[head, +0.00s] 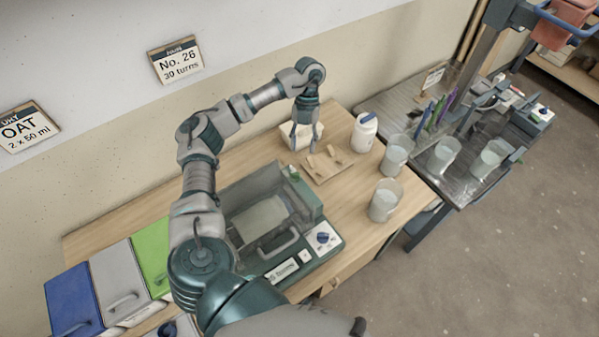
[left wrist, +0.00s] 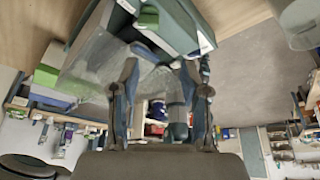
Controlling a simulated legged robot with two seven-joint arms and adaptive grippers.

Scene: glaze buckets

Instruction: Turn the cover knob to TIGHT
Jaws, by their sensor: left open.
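A dark green machine with a clear cover (head: 262,215) stands on the wooden table. A blue dial (head: 323,238) sits on a white panel at its front right corner. A small knob-like part (head: 292,171) is on the machine's far right end; a similar part (left wrist: 148,17) shows in the left wrist view. I cannot tell which is the cover knob, and no TIGHT mark is readable. My left gripper (head: 303,147) is open, pointing down beyond the machine, near a pale box. In the left wrist view, its fingers (left wrist: 160,72) are apart with nothing held between them. My right gripper is not visible.
A wooden board (head: 316,178) with small wooden pieces lies just right of the left gripper. Blue, grey and green bins (head: 118,280) line the table's left end. Bare wood lies behind the machine.

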